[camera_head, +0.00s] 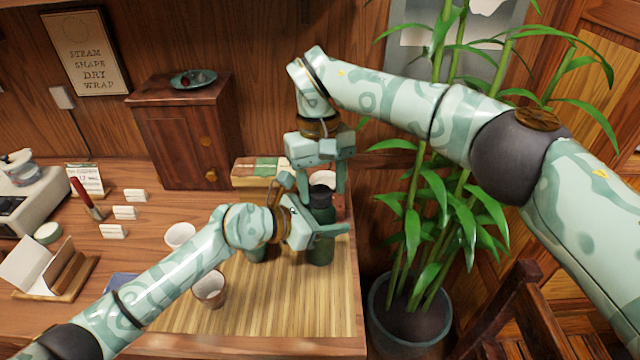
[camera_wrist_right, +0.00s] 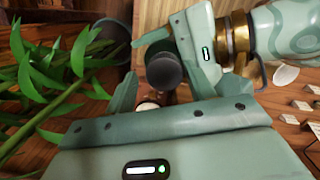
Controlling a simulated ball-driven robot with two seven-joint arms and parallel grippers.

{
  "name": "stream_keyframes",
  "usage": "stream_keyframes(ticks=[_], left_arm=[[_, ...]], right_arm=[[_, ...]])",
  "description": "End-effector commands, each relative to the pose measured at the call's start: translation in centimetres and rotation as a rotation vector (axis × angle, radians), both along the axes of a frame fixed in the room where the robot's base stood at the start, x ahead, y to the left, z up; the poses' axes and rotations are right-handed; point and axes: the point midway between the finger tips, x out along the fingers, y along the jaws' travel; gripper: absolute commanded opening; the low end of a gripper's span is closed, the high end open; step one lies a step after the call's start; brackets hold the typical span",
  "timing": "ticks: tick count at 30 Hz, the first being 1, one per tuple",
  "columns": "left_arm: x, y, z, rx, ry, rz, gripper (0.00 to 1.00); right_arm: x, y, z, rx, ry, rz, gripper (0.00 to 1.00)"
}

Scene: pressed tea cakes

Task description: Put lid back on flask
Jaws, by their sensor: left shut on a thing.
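The dark green flask (camera_head: 320,247) stands upright near the right edge of the bamboo mat. My left gripper (camera_head: 318,226) is shut on its body from the left. My right gripper (camera_head: 322,185) is above and around the flask's dark top, fingers apart. In the right wrist view, the dark round top (camera_wrist_right: 163,70) shows beside the left gripper (camera_wrist_right: 170,45); I cannot tell whether it is the lid or the bare neck. A short dark green piece (camera_head: 257,251) is partly hidden under my left wrist; it may be the lid.
A brown cup (camera_head: 209,289) and a white cup (camera_head: 180,236) stand left of the flask. A wooden cabinet (camera_head: 180,130) is behind. A potted bamboo (camera_head: 410,310) stands beyond the table's right edge. The mat's front (camera_head: 270,310) is clear.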

Motion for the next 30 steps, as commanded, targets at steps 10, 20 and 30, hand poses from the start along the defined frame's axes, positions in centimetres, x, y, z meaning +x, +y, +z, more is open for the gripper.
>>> stream_keyframes(ticks=[10,20,30], left_arm=[[-0.1,-0.2,-0.1,0.001,0.002,-0.004,0.0],[-0.1,-0.2,-0.1,0.0,0.003,-0.003,0.0],[-0.2,-0.2,-0.2,0.002,0.004,-0.006,0.0]], right_arm=[[-0.4,0.5,-0.1,0.006,0.009,0.011,0.59],[-0.5,0.7,1.2,0.007,0.008,0.016,0.59],[-0.5,0.7,4.6,0.009,0.01,0.016,0.59]])
